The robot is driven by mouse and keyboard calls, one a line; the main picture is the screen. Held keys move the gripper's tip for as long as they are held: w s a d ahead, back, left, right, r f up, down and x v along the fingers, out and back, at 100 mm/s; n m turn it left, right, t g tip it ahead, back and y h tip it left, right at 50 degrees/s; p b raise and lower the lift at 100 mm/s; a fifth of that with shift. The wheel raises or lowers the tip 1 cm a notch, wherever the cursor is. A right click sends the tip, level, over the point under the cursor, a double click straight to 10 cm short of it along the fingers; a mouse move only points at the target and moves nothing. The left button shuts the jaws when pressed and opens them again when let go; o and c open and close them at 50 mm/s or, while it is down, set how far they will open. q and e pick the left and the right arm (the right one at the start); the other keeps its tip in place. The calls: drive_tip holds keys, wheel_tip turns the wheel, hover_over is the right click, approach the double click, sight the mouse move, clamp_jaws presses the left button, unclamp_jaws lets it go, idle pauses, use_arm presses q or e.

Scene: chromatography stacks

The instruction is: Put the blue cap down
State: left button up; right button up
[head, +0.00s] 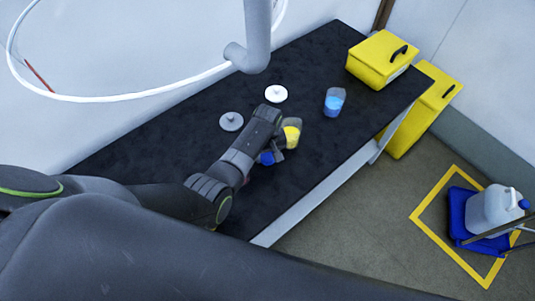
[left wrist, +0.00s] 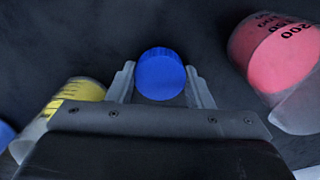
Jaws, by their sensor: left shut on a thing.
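The blue cap (head: 266,158) is round with a ridged edge. It sits between the two fingertips of my left gripper (head: 273,157), which is shut on it over the black bench top (head: 185,155). In the left wrist view the cap (left wrist: 160,73) shows its flat top, with a finger on each side. I cannot tell whether the cap touches the bench. My right gripper is in neither view.
A beaker of yellow liquid (head: 292,133) stands close beside the gripper. A pink beaker (left wrist: 275,55) is on the other side.

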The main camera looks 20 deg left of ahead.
sight(268, 156)
use_arm(q)
drive_tip(key=shift+f, duration=0.35)
drive_tip(key=shift+s+f+b, duration=0.1)
drive_tip(key=shift+f+b, duration=0.15)
drive_tip(key=shift+b, duration=0.1)
drive_tip(key=o, duration=1)
drive_tip(key=shift+d+f, duration=0.1)
drive_tip(key=shift+s+a+f, duration=0.1)
drive_tip(key=shift+s+a, duration=0.05)
drive_tip(key=shift+a, duration=0.05)
wheel_tip(268, 156, up, 14)
drive_tip(key=p, duration=0.1)
drive_tip(key=shift+w+d+f, duration=0.15)
drive_tip(key=shift+w, duration=0.1)
